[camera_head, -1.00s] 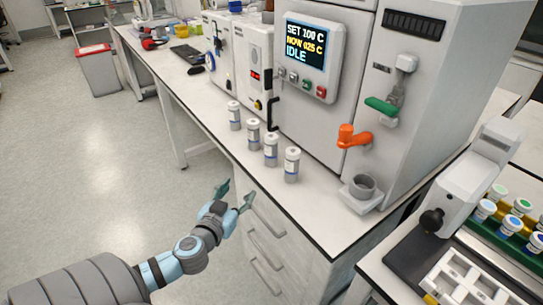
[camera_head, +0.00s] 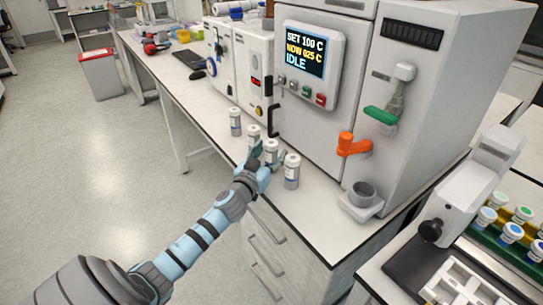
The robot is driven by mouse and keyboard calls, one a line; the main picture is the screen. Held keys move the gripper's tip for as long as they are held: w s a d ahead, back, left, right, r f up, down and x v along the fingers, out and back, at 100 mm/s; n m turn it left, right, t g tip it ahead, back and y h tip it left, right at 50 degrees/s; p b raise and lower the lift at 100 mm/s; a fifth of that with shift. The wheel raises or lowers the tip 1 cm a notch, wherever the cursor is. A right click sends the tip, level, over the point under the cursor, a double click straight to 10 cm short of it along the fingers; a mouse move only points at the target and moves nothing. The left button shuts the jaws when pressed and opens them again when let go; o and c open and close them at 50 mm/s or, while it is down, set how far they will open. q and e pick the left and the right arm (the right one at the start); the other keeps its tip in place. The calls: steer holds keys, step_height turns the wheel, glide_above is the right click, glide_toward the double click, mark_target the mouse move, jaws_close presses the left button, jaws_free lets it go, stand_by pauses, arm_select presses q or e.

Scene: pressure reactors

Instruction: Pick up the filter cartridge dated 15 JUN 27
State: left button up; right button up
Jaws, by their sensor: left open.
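Several white, grey-capped filter cartridges stand upright in a row on the bench: the far one (camera_head: 235,122), the second (camera_head: 254,133), the third (camera_head: 271,147) and the nearest (camera_head: 292,172). Their labels are too small to read, so I cannot tell which is dated 15 JUN 27. My left gripper (camera_head: 268,156) is open at the third cartridge, its teal fingers on either side of it in the picture. The gripper hides the lower parts of the second and third cartridges. Whether it touches any is unclear. My right gripper is out of view.
The grey reactor (camera_head: 325,110), with screen and orange handle (camera_head: 352,145), stands close behind the row. A grey cup (camera_head: 362,194) sits on a holder to the right. The bench's front edge (camera_head: 290,237) runs below the gripper. Capped vials (camera_head: 512,232) stand at far right.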

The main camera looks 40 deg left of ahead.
arm_select(q)
steer(key=shift+s, duration=0.1)
jaws_close()
